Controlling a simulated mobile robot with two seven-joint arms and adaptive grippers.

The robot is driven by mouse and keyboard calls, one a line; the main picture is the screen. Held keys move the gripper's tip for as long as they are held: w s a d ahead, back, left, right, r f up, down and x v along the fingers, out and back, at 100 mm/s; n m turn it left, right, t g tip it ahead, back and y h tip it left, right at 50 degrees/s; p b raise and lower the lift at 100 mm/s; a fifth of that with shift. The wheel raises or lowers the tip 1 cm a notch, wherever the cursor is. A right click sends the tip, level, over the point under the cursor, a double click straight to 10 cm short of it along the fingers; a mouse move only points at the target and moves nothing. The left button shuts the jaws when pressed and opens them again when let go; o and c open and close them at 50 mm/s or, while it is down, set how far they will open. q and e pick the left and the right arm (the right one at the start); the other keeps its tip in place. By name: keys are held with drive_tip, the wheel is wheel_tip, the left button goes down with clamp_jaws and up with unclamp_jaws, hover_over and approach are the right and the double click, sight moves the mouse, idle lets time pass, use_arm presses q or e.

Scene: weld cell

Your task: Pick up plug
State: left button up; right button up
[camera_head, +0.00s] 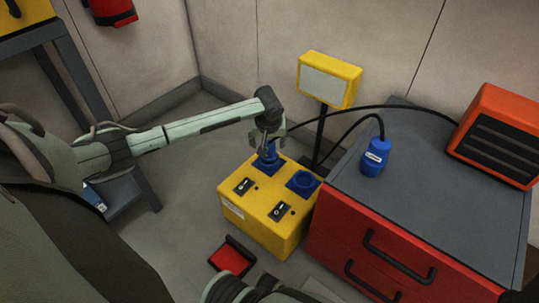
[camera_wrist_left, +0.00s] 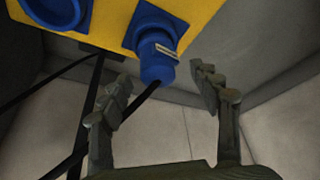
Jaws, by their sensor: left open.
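A blue plug (camera_head: 268,156) with a pale label sits in the rear socket of a yellow box (camera_head: 265,234). It also shows in the left wrist view (camera_wrist_left: 157,66), with a black cable leaving its end. My left gripper (camera_head: 264,142) is at this plug and hides part of it in the head view. In the wrist view the left gripper (camera_wrist_left: 165,88) is open, its fingers spread either side of the plug's cable end, with no clear contact. A second blue plug (camera_head: 375,160) stands on the grey top of a red cabinet.
The yellow box has another blue socket (camera_head: 303,182), empty, and two switches. A yellow-framed panel on a post (camera_head: 329,80) stands behind it. The red cabinet (camera_head: 390,255) is close on the right, with an orange unit (camera_head: 500,130) on top. Black cables cross behind.

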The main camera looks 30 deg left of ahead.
sight(269, 144)
use_arm(q)
drive_tip(key=shift+b+x, duration=0.35)
drive_tip(key=shift+x, duration=1.15)
drive_tip(key=shift+w, duration=0.15)
drive_tip(key=shift+c, duration=0.5)
drive_tip(key=c, duration=1.2)
drive_tip(key=shift+c, duration=0.6)
drive_tip(key=shift+r, duration=0.15)
